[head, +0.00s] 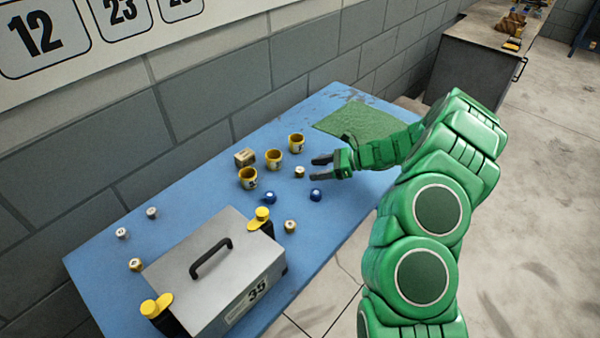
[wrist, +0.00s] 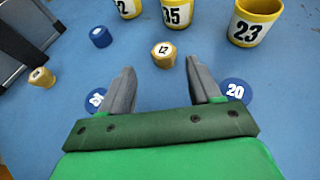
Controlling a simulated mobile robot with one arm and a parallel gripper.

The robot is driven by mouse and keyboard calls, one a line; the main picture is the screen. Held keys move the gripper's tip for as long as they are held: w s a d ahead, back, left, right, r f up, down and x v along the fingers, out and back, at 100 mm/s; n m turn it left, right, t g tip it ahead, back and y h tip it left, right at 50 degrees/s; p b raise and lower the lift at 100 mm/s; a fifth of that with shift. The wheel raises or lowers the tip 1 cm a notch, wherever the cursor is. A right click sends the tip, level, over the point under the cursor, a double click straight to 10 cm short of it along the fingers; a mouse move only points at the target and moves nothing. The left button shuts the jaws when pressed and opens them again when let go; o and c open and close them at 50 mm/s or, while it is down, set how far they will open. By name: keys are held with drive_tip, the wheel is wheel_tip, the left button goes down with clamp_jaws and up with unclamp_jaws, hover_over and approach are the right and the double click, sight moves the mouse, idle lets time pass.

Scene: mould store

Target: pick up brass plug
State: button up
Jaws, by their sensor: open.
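A small brass plug (head: 300,171) with a pale numbered top stands upright on the blue table, just beyond my fingertips. In the wrist view this brass plug (wrist: 163,54) is centred ahead of the gap between the fingers; its number is hard to read. My gripper (head: 314,168) is open and empty, reaching in from the right, low over the table. Its two grey fingers also show in the wrist view (wrist: 160,68). Other brass plugs stand near the metal case (head: 290,226) and at the table's left (head: 135,264).
Blue plugs (head: 316,195) (head: 270,197) stand close by; another blue plug (wrist: 235,90) is beside the right finger in the wrist view. A grey case (head: 190,250) fills the front left; a green mat (head: 362,122) lies behind.

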sight(306, 176)
drive_tip(key=shift+w+x, duration=0.1)
drive_tip(key=shift+x, duration=1.05)
drive_tip(key=shift+w+x, duration=0.15)
drive_tip(key=shift+x, duration=0.95)
clamp_jaws()
